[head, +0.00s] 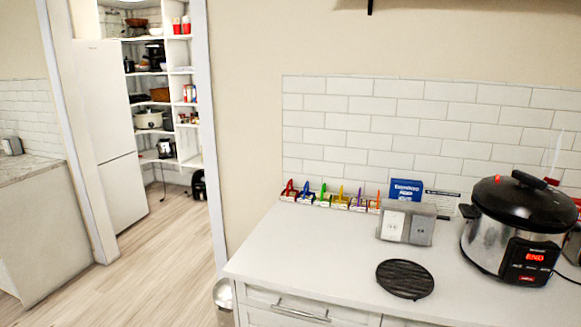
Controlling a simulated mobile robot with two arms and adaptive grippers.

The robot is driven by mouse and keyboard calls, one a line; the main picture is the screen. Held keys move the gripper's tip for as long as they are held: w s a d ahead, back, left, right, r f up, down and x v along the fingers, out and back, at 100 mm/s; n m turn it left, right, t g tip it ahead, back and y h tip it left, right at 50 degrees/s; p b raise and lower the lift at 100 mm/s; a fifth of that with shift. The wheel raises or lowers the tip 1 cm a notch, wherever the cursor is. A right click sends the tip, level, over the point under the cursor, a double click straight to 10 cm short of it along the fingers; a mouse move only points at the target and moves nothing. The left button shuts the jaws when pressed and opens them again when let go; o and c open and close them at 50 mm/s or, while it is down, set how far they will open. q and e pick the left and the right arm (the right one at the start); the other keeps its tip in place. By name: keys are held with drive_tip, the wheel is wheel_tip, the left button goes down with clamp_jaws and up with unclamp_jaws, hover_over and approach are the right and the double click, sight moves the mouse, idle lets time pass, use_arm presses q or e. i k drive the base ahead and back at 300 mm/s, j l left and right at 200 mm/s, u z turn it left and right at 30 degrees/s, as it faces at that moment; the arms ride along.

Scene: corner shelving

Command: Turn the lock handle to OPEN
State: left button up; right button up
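A multi-cooker (490,236) with a silver body stands at the right end of the white counter. Its black lid (520,206) is on top, with a black handle (528,180) across it. A small red part (551,181) sits at the right of that handle. The red display (534,257) on its front panel reads "END". I cannot make out any OPEN marking or the handle's lock position at this size. Neither of my grippers is in view.
A black round trivet (404,279) lies on the counter (320,250) left of the cooker. Behind it are a grey outlet box (406,223), a blue box (405,190) and a row of colourful clips (330,196). A doorway at left leads to pantry shelves (155,103). Open floor (150,270) lies left.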

sight(528, 180)
drive_tip(key=z, duration=1.3)
